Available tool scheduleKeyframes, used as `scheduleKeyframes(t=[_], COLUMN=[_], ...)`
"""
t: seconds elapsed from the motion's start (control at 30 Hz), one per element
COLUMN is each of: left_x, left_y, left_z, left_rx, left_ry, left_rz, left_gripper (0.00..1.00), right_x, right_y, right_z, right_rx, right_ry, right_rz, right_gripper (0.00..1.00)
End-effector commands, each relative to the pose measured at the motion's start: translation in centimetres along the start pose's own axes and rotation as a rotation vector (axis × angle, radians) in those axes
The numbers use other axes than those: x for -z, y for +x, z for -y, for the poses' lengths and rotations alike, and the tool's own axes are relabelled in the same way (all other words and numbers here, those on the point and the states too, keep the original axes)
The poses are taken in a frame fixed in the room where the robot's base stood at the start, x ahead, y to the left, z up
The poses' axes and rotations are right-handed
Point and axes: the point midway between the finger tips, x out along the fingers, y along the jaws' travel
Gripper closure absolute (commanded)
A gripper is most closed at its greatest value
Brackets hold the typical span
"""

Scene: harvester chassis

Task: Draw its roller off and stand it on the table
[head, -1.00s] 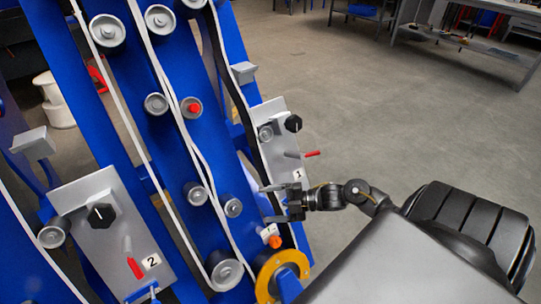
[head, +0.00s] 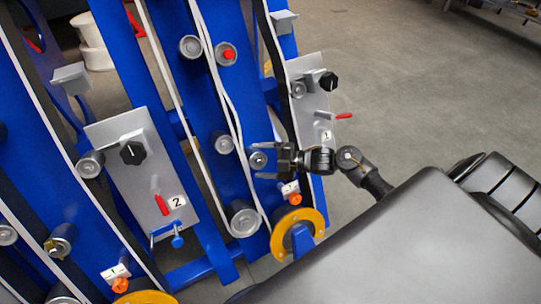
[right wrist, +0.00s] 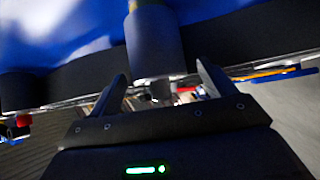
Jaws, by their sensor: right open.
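A small grey roller (head: 258,160) sticks out of the blue chassis (head: 190,120), left of the number 1 panel. My right gripper (head: 262,162) is open, with its fingers around or just in front of this roller; contact cannot be told. In the right wrist view a grey cylinder (right wrist: 155,42) stands between and beyond the open fingers (right wrist: 161,82). A pale belt (head: 218,80) runs past this roller. Only an edge of a table (head: 505,10) shows at the top right. My left gripper is not in view.
Other rollers (head: 190,46) and a larger drum (head: 242,219) sit on the chassis. Close to my right gripper are an orange knob (head: 294,199), a yellow ring (head: 297,232) and the number 1 panel (head: 310,95) with a red lever. The floor at right is clear.

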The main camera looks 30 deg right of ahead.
Motion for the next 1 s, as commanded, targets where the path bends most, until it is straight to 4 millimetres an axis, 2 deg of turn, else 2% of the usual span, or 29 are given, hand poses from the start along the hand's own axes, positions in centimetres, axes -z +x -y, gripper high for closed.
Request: scheduleKeyframes(t=[0.27, 0.77, 0.8, 1.0], left_x=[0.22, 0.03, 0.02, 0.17], left_y=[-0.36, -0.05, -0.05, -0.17], left_z=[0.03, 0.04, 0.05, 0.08], left_rx=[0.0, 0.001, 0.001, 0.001], left_ry=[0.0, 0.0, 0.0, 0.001], left_rz=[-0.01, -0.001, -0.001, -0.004], left_gripper=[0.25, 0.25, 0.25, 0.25], right_x=[-0.01, -0.01, 0.02, 0.23], right_y=[0.14, 0.1, 0.11, -0.06], right_z=[0.01, 0.01, -0.16, -0.21], right_rx=[0.0, 0.0, -0.003, -0.003], right_ry=[0.0, 0.0, -0.002, -0.002], right_rz=[0.0, 0.0, -0.001, 0.0], right_gripper=[0.17, 0.81, 0.84, 0.84])
